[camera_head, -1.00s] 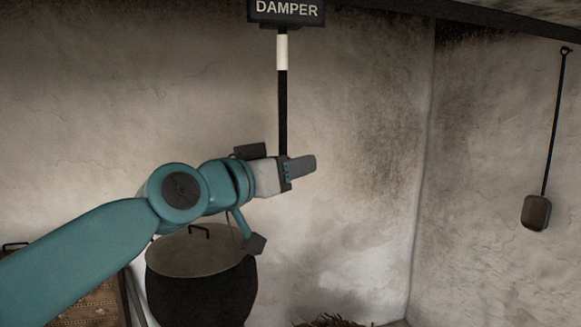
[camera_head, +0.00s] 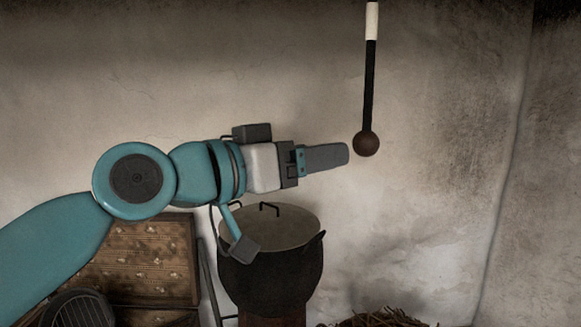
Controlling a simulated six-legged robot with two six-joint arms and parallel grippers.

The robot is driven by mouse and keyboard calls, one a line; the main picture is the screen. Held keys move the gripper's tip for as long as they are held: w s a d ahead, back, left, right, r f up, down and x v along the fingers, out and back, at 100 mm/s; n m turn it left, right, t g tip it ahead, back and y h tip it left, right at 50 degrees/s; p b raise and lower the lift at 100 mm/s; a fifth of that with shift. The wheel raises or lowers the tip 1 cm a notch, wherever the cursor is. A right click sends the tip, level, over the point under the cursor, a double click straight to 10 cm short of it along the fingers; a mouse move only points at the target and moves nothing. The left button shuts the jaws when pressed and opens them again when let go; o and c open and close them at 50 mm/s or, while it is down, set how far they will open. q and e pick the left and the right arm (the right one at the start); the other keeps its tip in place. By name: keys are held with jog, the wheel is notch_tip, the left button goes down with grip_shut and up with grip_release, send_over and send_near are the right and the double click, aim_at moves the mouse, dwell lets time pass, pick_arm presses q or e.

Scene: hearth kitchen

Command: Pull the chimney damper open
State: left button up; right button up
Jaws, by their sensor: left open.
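The damper pull (camera_head: 369,85) hangs down the plastered back wall, right of the middle. It is a black rod with a white band near the top of the view and a round dark brown knob (camera_head: 366,144) at its lower end. My left gripper (camera_head: 328,157) points right, its fingertips just left of the knob in the picture, with a small gap between. I see its fingers edge-on, one over the other; it is open and holds nothing. The depth between fingers and knob is hard to judge. My right gripper is not in view.
A black lidded pot (camera_head: 270,275) stands below my left gripper. A wooden panelled piece (camera_head: 145,262) is at lower left, with a dark ridged round thing (camera_head: 78,310) before it. A pile of twigs (camera_head: 385,319) lies at the bottom. The wall right of the knob is clear.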

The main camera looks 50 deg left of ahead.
pick_arm(q)
jog(key=s, duration=0.3)
jog(key=shift+s+a, duration=0.15)
jog(key=shift+a, duration=0.05)
dwell(0.3)
